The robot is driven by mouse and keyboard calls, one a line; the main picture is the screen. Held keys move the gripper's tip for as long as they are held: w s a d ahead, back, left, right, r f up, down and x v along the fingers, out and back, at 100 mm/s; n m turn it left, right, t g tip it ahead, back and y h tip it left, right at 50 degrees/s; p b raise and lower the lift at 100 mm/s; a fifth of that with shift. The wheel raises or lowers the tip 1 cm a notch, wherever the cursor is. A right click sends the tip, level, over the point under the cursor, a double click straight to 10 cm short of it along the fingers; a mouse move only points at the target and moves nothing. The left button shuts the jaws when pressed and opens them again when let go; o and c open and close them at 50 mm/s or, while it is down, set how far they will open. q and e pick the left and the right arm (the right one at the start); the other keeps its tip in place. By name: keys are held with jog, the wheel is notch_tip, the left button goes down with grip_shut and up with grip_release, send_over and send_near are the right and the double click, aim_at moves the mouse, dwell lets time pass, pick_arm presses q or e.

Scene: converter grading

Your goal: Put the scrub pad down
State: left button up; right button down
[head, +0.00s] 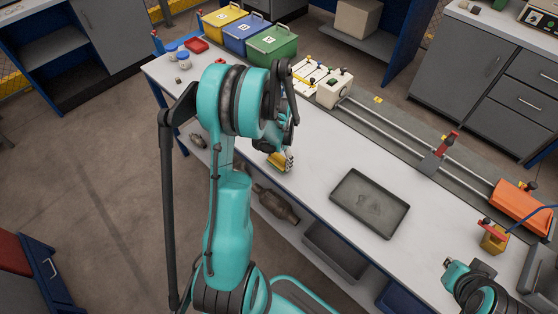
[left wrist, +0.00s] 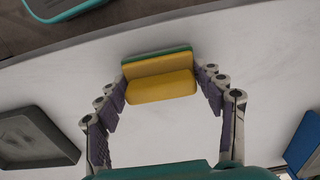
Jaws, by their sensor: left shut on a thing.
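The scrub pad (head: 279,163) is a yellow block with a thin green layer. It also shows in the left wrist view (left wrist: 160,85), between my left gripper's fingertips (left wrist: 162,87), with its long side running across between them. My left gripper (head: 288,158) is shut on the pad, over the white workbench (head: 320,166) near its front edge. I cannot tell whether the pad touches the bench top. Part of my right arm shows at the lower right of the head view, but its gripper cannot be made out.
A grey tray (head: 343,200) lies on the bench to the right of the pad. Yellow (head: 223,20), blue (head: 247,32) and green (head: 272,46) bins stand at the back left. A rail (head: 402,133) runs along the back. The bench between pad and tray is clear.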

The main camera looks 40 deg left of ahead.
pick_arm(q)
jog(key=shift+f, duration=0.25)
jog(key=o, duration=0.9)
jog(key=shift+f, duration=0.1)
jog(key=o, duration=0.4)
